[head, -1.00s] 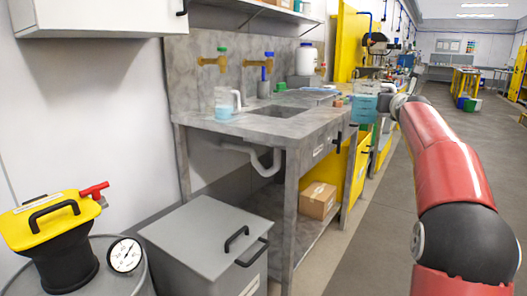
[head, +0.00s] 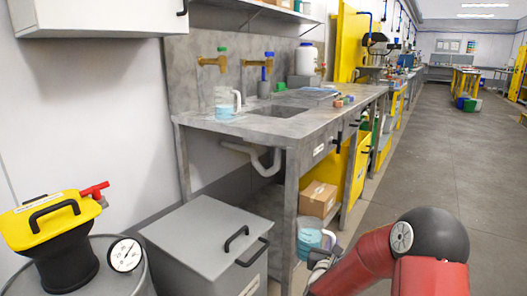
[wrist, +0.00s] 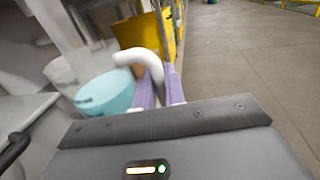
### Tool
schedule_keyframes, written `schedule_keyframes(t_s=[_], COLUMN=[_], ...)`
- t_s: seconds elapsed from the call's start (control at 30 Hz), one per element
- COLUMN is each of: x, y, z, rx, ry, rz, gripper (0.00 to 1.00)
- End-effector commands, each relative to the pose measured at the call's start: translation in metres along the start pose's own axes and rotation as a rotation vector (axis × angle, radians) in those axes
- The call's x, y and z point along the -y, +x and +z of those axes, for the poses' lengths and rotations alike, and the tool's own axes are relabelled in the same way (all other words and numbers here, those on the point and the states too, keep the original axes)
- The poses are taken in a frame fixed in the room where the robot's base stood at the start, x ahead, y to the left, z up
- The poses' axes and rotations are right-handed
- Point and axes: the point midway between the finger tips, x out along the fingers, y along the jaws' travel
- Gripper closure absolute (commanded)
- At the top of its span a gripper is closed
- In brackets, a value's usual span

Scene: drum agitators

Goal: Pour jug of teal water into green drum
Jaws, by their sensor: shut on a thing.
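A clear jug (head: 309,238) with teal water and a white handle is at the lower middle of the head view, in front of the bench's lower shelf. My gripper (head: 326,256) is shut on its handle. In the wrist view the purple fingers (wrist: 162,88) close around the white handle, and the jug (wrist: 105,93) is left of them, looking near upright with its water inside. A second jug (head: 225,106) with light blue water stands on the bench. I cannot make out a green drum in either view.
A grey drum (head: 112,284) with a yellow-and-black top (head: 52,235) and a gauge is at lower left. A grey lidded box (head: 195,235) stands between it and my gripper. The stone bench (head: 300,125) with a sink is behind.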

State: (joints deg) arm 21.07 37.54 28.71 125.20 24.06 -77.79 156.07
Motion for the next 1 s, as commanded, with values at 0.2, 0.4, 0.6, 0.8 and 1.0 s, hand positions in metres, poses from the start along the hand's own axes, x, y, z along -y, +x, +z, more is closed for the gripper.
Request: schedule_keyframes(t_s=[0.2, 0.4, 0.6, 0.8, 1.0], x=[-0.012, -0.015, -0.016, -0.015, -0.017], y=[-0.07, -0.102, -0.108, -0.107, -0.103], z=[-0.017, -0.019, -0.019, -0.02, -0.033], rx=[0.002, 0.004, 0.006, 0.005, 0.0], ry=[0.001, 0.001, 0.001, 0.001, 0.002], rz=[0.055, 0.082, 0.088, 0.088, 0.111], gripper=[1.0, 1.0, 1.0, 1.0, 1.0])
